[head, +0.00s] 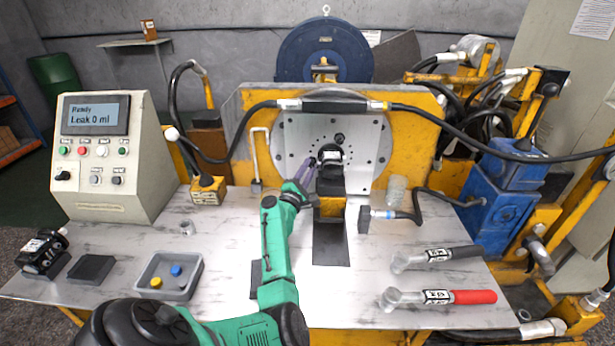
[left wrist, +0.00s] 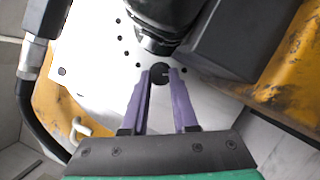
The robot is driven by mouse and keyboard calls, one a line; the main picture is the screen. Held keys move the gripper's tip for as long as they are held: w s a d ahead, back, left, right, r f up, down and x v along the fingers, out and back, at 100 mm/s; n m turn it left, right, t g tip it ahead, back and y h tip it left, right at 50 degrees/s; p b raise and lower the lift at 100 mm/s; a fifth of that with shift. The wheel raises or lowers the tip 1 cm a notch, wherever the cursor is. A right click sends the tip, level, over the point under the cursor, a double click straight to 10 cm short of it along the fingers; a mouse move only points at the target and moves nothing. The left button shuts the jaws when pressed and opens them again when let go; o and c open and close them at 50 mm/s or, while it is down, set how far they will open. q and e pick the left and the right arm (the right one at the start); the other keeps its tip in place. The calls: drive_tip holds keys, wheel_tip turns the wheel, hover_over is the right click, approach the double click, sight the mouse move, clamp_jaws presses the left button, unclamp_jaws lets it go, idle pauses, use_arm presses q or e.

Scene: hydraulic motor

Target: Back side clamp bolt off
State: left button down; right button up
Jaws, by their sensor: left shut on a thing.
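The hydraulic motor (head: 330,157) is a black body at the middle of the grey mounting plate (head: 372,140), above a black and yellow support (head: 331,207). One dark bolt (head: 339,138) shows above the motor. My left gripper (head: 309,168) reaches to the plate just left of the motor. In the left wrist view its purple fingers (left wrist: 161,82) are closed around a dark round bolt head (left wrist: 160,73), beside the black motor body (left wrist: 155,38). The bolt lies at the plate; I cannot tell whether it is still seated. My right gripper is not in view.
A control box (head: 104,155) reads "Ready, Leak 0 ml". A grey tray (head: 168,276) holds a yellow and a blue piece. Two torque tools, one black-handled (head: 452,255) and one red-handled (head: 470,297), lie at the right. A black hose (head: 232,138) arches left of the plate.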

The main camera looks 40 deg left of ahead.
use_arm(q)
drive_tip(key=shift+w+r+n, duration=0.1)
drive_tip(key=shift+r+n, duration=0.2)
drive_tip(key=shift+n, duration=0.1)
drive_tip(key=c, duration=0.7)
unclamp_jaws()
drive_tip(key=shift+w, duration=0.1)
drive_tip(key=shift+f, duration=0.2)
